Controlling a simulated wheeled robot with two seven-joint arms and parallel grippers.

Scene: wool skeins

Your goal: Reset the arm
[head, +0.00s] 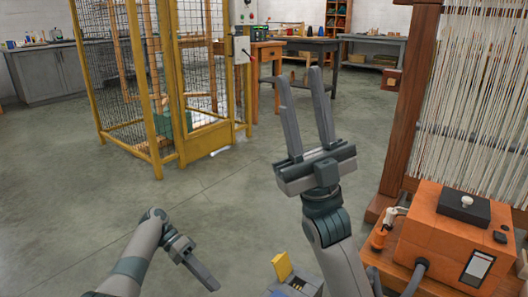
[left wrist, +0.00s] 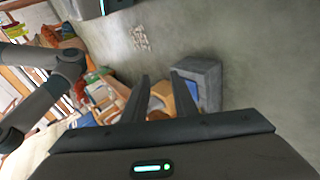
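My right gripper (head: 299,73) is raised in the middle of the head view, with its two fingers apart and nothing between them. My left gripper (head: 205,276) is low at the left of the head view, pointing down and to the right over the floor. The left wrist view shows its two fingers (left wrist: 160,76) apart, with no object held between them. Behind the fingers in that view is a grey bin (left wrist: 212,80) with something blue inside. No wool skein can be made out clearly.
An orange machine (head: 440,238) stands on a wooden bench at the lower right, beside a loom frame (head: 408,100) with hanging threads. A yellow mesh cage (head: 172,90) stands at the upper left. A yellow item (head: 281,266) shows at the bottom edge. Open floor (head: 80,200) lies at left.

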